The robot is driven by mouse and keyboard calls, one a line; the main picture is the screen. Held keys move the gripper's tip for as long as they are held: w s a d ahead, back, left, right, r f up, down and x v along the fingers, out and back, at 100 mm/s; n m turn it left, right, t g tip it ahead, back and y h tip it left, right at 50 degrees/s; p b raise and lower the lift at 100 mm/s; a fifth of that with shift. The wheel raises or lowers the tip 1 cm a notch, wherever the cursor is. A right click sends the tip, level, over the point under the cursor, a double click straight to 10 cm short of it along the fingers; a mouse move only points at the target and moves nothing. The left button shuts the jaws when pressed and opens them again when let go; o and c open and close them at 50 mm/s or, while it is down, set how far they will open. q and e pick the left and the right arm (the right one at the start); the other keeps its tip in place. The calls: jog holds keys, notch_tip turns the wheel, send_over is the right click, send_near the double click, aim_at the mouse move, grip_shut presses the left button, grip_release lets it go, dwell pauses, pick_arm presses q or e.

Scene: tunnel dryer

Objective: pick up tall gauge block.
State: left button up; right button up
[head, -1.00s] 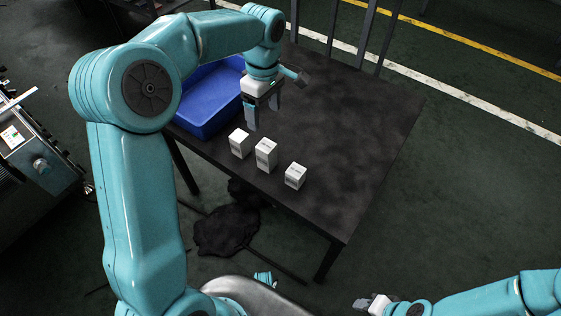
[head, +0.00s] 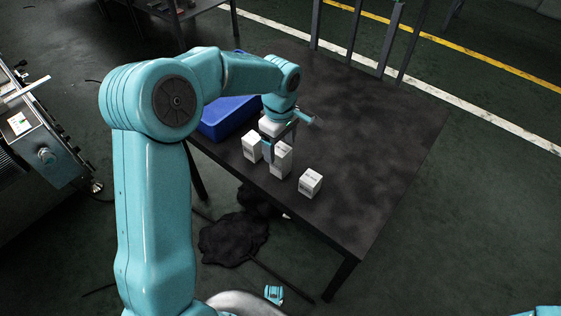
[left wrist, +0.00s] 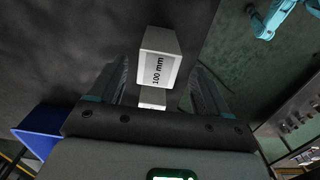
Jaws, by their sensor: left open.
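Three white blocks stand in a row near the table's edge. The tall gauge block (head: 280,160) is the middle one, with a shorter block (head: 252,146) to its left and another (head: 310,183) to its right. My left gripper (head: 281,149) is open and low at the tall block, one finger in front of the gap beside it. In the left wrist view a block labelled "100 mm" (left wrist: 160,62), apparently the tall one, shows beyond and between the open fingers. Part of another white surface (left wrist: 152,97) shows below it. Contact cannot be told.
The dark table (head: 370,150) is clear to the right and behind. A blue bin (head: 228,116) stands at its left, behind my arm. A machine (head: 45,140) stands at far left. Dark cloth-like material (head: 235,238) lies on the floor below.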

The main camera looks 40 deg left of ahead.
pick_arm(q)
notch_tip(320, 180, down, 5)
jog(key=shift+w+f+b, duration=0.1)
jog(key=shift+w+b, duration=0.05)
jog(key=shift+b, duration=0.6)
grip_shut()
notch_tip(320, 180, up, 20)
jog(key=p, duration=0.6)
jog(key=s+d+f+m, duration=0.1)
jog(key=d+f+m, duration=0.3)
jog(key=d+m, duration=1)
notch_tip(320, 180, up, 7)
jog(key=s+a+m+p, duration=0.2)
jog(key=m+p, duration=0.1)
jog(key=p, duration=1.2)
jog(key=shift+a, duration=0.3)
